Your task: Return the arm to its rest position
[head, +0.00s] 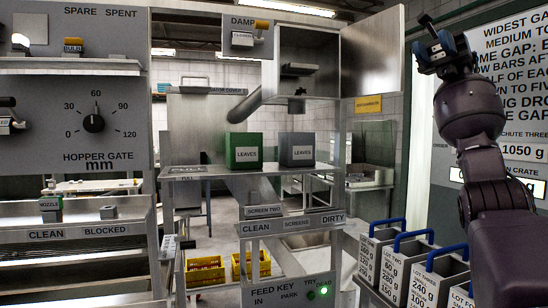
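My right arm comes in from the lower right and is raised, bent upward. Its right gripper (430,38) is at the upper right, in front of the wall sign and beside the open cabinet door. It touches nothing that I can see. The fingers are small and dark at this angle, so I cannot tell whether they are open or shut. My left arm and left gripper are not in view.
Grey bins with blue handles (395,262) stand below my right arm. A cabinet door (372,55) hangs open left of the gripper. A green LEAVES box (244,150) and a grey one (297,149) sit on a shelf. The hopper gate panel (120,100) fills the left.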

